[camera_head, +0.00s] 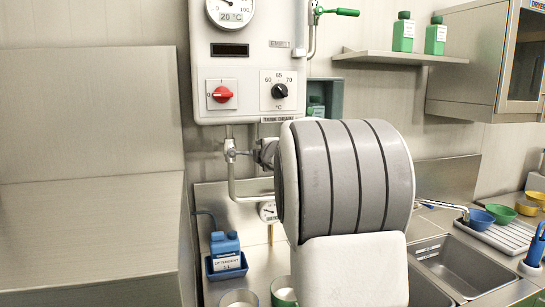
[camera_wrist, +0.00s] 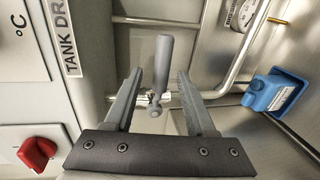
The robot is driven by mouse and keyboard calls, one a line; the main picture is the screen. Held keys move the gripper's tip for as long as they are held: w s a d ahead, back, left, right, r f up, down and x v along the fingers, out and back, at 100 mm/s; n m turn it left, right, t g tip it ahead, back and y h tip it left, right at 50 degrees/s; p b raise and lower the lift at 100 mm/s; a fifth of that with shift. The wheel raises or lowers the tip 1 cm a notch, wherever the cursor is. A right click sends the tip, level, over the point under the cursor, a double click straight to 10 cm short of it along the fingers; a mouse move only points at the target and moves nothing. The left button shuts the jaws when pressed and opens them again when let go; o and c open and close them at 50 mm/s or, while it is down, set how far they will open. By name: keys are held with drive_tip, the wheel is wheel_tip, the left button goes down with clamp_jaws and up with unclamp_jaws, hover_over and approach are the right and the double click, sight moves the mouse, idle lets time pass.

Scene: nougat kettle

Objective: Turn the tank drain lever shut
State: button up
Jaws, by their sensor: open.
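My gripper (camera_wrist: 160,76) is open, with one finger on each side of the lever. Gaps show between the handle and both fingers. In the head view my arm hides the lever and the fingers; the pipe fitting (camera_head: 230,152) shows just left of it, below the white control panel (camera_head: 250,60).
A red knob (camera_head: 222,94) and a black dial (camera_head: 280,91) are on the panel. A green-handled valve (camera_head: 345,12) is above right. A pipe, a gauge (camera_head: 268,211) and a blue detergent bottle (camera_head: 225,245) are below. A sink (camera_head: 465,265) is at lower right.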

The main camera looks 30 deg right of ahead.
drive_tip(key=p+v, duration=0.1)
drive_tip(key=v, duration=1.3)
drive_tip(key=shift+s+r, duration=0.2)
drive_tip(key=shift+s, duration=0.1)
